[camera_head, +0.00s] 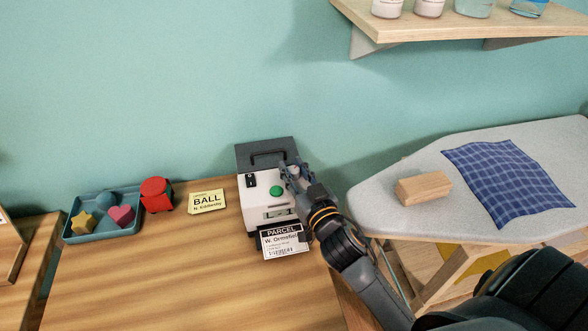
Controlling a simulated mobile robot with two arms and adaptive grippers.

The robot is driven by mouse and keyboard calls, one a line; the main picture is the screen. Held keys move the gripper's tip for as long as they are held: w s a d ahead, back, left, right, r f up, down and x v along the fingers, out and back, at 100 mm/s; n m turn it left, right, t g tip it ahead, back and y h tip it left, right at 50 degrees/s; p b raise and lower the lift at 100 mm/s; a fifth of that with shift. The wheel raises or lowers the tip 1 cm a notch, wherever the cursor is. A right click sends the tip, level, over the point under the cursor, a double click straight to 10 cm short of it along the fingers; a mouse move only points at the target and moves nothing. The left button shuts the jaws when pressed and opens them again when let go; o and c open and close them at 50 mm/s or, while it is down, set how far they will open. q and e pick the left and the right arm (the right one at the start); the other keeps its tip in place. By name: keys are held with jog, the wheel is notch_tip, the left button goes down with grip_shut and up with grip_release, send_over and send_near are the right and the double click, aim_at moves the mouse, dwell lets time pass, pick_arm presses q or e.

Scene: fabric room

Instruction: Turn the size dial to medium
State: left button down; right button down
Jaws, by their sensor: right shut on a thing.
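A white machine (254,207) with a dark back panel (267,154) stands at the right end of the wooden table. Its face shows a green button (276,191), a small black switch (250,181) and a small marked strip (277,213). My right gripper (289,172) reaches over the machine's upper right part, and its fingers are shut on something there. This seems to be the size dial, which the fingers hide, so I cannot read its setting. My left gripper is not in view.
A parcel label (284,242) hangs at the machine's front. A yellow BALL card (207,202), a red round object (156,194) and a blue tray (74,236) with shapes lie left. An ironing board (400,221) with a wooden block (423,188) and blue cloth (508,181) stands right. The table's front is clear.

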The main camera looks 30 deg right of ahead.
jog(key=n+y+p, duration=0.2)
jog(key=y+p, duration=0.1)
jog(key=shift+r+y, duration=0.2)
jog(key=shift+y, duration=0.1)
jog(key=n+g+y+p, duration=0.1)
jog(key=n+y, duration=0.1)
jog(key=y, duration=0.1)
jog(key=shift+d+f+n+y, duration=0.1)
jog(key=shift+n+y, duration=0.2)
jog(key=n+g+y, duration=0.1)
jog(key=n+y, duration=0.1)
jog(key=y, duration=0.1)
jog(key=shift+w+f+g, duration=0.1)
jog(key=shift+g, duration=0.2)
jog(key=shift+n+g+y+b, duration=0.55)
jog(key=shift+n+g+y, duration=0.35)
jog(key=shift+n+y, duration=0.3)
jog(key=c, duration=1)
grip_release()
jog(key=shift+c, duration=0.2)
